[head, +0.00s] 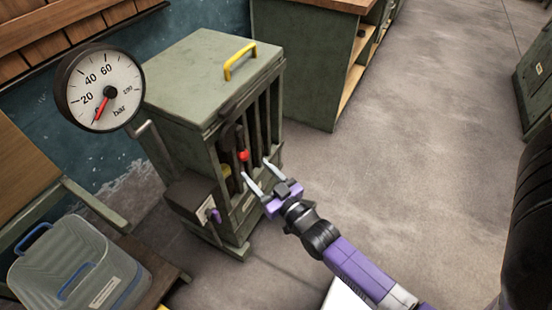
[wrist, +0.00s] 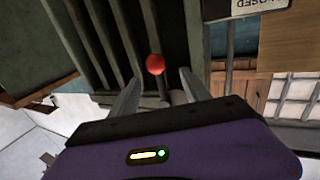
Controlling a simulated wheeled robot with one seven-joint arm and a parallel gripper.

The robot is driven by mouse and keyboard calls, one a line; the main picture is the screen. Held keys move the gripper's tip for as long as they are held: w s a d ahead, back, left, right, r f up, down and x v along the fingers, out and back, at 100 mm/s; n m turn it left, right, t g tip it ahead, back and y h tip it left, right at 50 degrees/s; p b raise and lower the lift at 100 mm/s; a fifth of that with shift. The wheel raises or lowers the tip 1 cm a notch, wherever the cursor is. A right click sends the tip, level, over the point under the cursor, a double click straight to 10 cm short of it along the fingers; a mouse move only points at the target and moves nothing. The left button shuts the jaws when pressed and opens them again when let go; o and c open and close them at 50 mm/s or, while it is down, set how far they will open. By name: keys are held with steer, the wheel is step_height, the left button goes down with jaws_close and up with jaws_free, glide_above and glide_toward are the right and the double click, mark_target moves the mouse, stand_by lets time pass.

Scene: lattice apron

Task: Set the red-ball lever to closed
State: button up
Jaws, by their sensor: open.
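The red ball (head: 243,155) of the lever shows at the slotted front of a green metal cabinet (head: 188,88). It also shows in the wrist view (wrist: 155,64), just ahead of my fingertips and a little above the gap between them. My gripper (head: 258,173) is open, its two pale fingers pointing at the cabinet front, with the ball close beyond them. In the wrist view my gripper (wrist: 158,92) has nothing between its fingers that I can tell is held. A sign (wrist: 262,8) reading "CLOSED" appears upside down at the top; it is partly cut off.
A pressure gauge (head: 102,88) stands left of the cabinet. A box with a purple knob (head: 215,215) juts from the cabinet's left side. A clear bin (head: 75,268) sits at lower left. A green workbench (head: 308,70) stands behind.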

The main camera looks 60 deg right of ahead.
mark_target(246, 159)
steer(key=shift+d+f+x, duration=0.1)
steer(key=shift+f+x, duration=0.05)
steer(key=shift+x, duration=1.05)
steer(key=shift+d+f+x, duration=0.1)
steer(key=shift+f+x, duration=0.05)
steer(key=shift+x, duration=1)
steer(key=shift+d+f+x, duration=0.1)
steer(key=shift+f+x, duration=0.05)
steer(key=shift+x, duration=1.05)
steer(key=shift+s, duration=0.1)
jaws_close()
